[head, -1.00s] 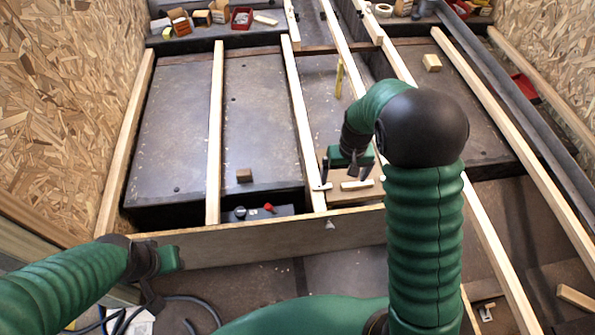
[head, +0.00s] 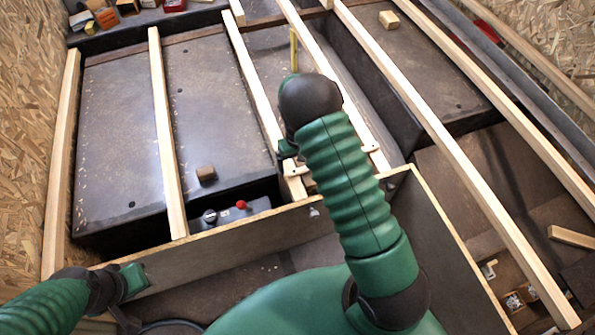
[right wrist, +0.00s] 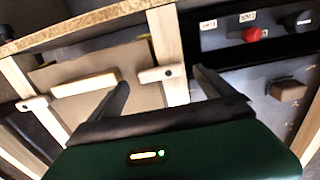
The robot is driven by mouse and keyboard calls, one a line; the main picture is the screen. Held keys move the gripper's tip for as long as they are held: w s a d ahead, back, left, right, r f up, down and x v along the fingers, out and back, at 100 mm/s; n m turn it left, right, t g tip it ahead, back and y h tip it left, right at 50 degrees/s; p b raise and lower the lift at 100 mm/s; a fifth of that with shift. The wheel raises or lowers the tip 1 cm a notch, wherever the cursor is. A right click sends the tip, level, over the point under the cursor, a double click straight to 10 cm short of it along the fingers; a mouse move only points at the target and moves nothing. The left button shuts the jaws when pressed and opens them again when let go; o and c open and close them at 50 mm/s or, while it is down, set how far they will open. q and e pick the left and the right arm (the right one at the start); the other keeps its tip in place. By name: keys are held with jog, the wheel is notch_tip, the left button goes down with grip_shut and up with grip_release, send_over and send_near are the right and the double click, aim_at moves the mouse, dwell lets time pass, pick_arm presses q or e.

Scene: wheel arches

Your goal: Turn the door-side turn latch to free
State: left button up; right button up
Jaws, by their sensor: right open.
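Two small pale turn latches with dark pivot dots flank a beige panel (right wrist: 112,62) that has a wooden bar (right wrist: 85,85) on it. One latch (right wrist: 152,75) lies across a wood batten, its end over the panel edge; the other (right wrist: 34,103) is at left in the right wrist view. In the head view they show at left (head: 297,170) and right (head: 371,148). I cannot tell which is door-side. My right gripper (right wrist: 160,77) is open, the first latch between its fingers in the picture; contact is unclear. My left gripper (head: 128,283) is low left, fingers unclear.
A control box with a red knob (head: 241,205) and black dial sits left of the latches. A brown wood block (head: 206,173) lies on the dark surface. A plywood board (head: 230,240) crosses in front. Long battens run lengthwise. My right forearm hides part of the panel.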

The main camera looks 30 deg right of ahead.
aim_at(298, 172)
notch_tip(298, 172, down, 3)
jog(key=shift+r+b, duration=0.1)
jog(key=shift+b, duration=0.2)
jog(key=shift+a, duration=0.1)
jog(key=shift+c, duration=0.4)
jog(key=c, duration=1.3)
